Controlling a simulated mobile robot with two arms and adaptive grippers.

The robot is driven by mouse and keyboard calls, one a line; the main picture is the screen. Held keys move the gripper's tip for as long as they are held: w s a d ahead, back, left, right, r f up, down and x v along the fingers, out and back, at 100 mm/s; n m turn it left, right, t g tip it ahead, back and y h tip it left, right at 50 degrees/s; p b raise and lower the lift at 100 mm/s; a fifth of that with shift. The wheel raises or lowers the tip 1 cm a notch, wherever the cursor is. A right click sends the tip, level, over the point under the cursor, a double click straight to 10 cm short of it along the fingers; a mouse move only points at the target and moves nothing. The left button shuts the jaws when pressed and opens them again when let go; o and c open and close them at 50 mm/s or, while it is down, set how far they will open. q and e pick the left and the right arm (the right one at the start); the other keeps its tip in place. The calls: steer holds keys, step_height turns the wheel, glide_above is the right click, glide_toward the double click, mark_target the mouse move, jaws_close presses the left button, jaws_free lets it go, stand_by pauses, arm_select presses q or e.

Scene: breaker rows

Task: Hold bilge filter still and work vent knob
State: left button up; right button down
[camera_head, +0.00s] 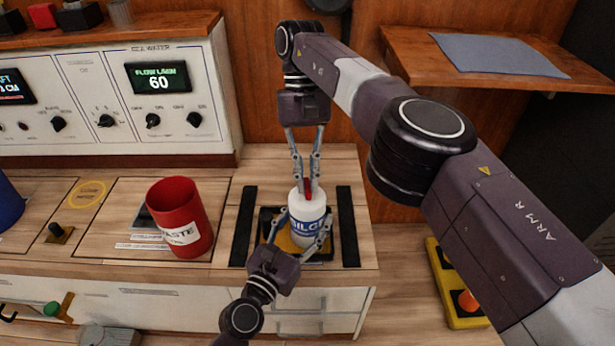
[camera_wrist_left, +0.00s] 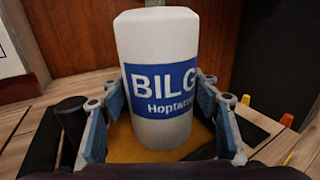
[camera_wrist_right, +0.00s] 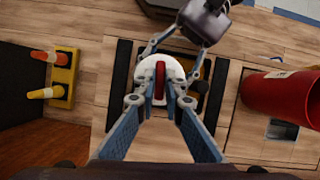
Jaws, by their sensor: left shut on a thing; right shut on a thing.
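The bilge filter (camera_head: 305,228) is a white upright cylinder with a blue label, standing on a yellow and black base; its label also shows in the left wrist view (camera_wrist_left: 163,85). The vent knob (camera_head: 308,190) is a red bar on the filter's white top, seen from above in the right wrist view (camera_wrist_right: 160,82). My left gripper (camera_head: 304,232) is shut on the filter's body, one finger on each side. My right gripper (camera_head: 307,184) comes down from above and is shut on the vent knob. The fingers partly hide the knob and label.
A red waste cup (camera_head: 168,205) stands left of the filter on the wooden counter. Black strips (camera_head: 348,226) flank the base. A control panel (camera_head: 110,100) with dials stands behind.

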steer(key=shift+n, duration=0.7)
steer(key=c, duration=2)
jaws_free()
